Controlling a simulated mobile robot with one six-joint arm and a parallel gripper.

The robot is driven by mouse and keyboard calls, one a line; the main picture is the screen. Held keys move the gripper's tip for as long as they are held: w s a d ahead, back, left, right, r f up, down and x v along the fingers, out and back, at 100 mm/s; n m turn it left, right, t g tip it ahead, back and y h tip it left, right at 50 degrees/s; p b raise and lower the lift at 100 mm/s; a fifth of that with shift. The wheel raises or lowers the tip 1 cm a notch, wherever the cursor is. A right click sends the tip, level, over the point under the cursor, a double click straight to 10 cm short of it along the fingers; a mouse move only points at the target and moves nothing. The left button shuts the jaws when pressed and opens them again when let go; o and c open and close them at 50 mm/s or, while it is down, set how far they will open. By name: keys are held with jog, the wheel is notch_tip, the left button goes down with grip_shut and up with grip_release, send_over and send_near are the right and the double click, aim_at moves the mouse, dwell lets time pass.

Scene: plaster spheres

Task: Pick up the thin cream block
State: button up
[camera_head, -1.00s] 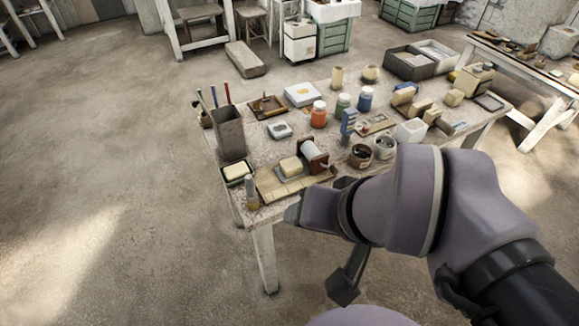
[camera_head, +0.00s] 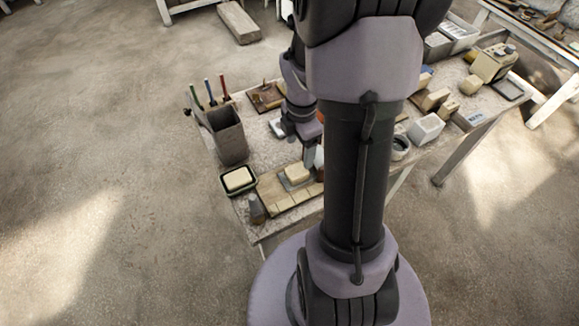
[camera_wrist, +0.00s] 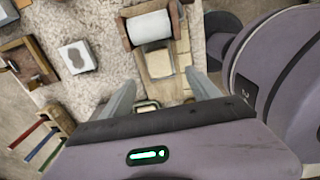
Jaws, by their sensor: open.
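A cream block (camera_head: 297,172) lies on a grey pad on the wooden board near the table's left front; it also shows in the wrist view (camera_wrist: 160,64). Another cream block (camera_head: 238,178) lies in a dark green dish left of the board. Several more cream blocks, among them one at the right (camera_head: 435,99), stand farther along the table. I cannot tell for sure which is the thin one. My gripper (camera_head: 311,157) points down close to the board's block; in the wrist view (camera_wrist: 160,82) its fingers are apart with nothing held between them.
A roller on a wooden stand (camera_wrist: 150,27) is beside the board's block. My arm hides the table's middle.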

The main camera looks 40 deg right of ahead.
aim_at(297, 170)
notch_tip(297, 170, down, 12)
jog(key=b, duration=0.5)
jog(key=shift+w+a+b, duration=0.15)
jog(key=shift+b, duration=0.15)
jog(key=shift+r, duration=0.25)
jog(key=shift+c, duration=0.2)
grip_shut()
